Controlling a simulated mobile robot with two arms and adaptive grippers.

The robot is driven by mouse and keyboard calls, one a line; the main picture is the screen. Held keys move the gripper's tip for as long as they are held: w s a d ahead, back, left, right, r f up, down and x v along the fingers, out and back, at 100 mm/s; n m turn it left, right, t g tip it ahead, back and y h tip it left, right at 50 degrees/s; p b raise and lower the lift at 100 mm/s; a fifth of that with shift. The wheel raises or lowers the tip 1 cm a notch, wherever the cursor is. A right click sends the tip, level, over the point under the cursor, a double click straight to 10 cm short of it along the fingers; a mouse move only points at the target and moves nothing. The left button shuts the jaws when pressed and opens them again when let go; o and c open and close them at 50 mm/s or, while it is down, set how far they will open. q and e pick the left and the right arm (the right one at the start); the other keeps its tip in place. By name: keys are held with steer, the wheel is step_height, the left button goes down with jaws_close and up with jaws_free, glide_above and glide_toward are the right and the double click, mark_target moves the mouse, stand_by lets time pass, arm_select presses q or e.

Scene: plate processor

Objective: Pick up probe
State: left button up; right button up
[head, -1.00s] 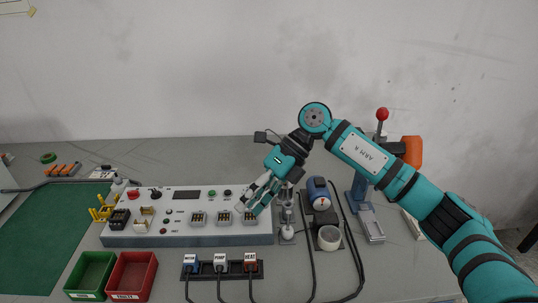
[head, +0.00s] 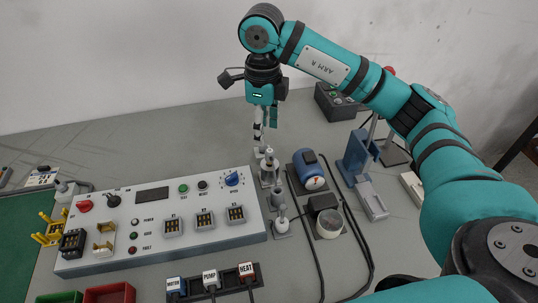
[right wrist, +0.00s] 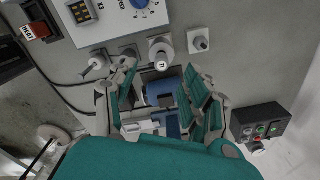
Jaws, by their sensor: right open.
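My right gripper (head: 261,145) points straight down over the far end of a row of small upright fixtures, just right of the grey control panel. In the right wrist view its fingers (right wrist: 160,78) are spread, with nothing between their tips. A grey post with a round top (head: 268,164) stands just below the fingertips; it also shows in the right wrist view (right wrist: 161,51). A slim pale handle-like piece (head: 281,213) stands in a small base at the near end of the row. I cannot tell for certain which piece is the probe. My left gripper is out of view.
The control panel (head: 150,245) stands left of the row. A blue motor (head: 308,170), a round pale cup (head: 328,223) and black cables stand close on the right. A blue stand (head: 357,152) is farther right. Clear tabletop lies behind the panel.

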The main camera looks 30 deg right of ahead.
mark_target(269, 150)
step_height(269, 150, down, 4)
steer(key=shift+w+f, duration=0.1)
steer(key=shift+f, duration=0.25)
steer(key=f, duration=0.1)
steer(key=d+f+p, duration=0.1)
steer(key=f, duration=0.1)
steer(key=f+p, duration=0.1)
steer(key=shift+s+d+f, duration=0.15)
steer(key=shift+s+f, duration=0.1)
steer(key=shift+f, duration=0.45)
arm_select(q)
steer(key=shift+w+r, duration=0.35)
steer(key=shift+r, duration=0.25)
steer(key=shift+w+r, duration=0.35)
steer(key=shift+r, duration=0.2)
arm_select(e)
steer(key=shift+c, duration=0.4)
jaws_close()
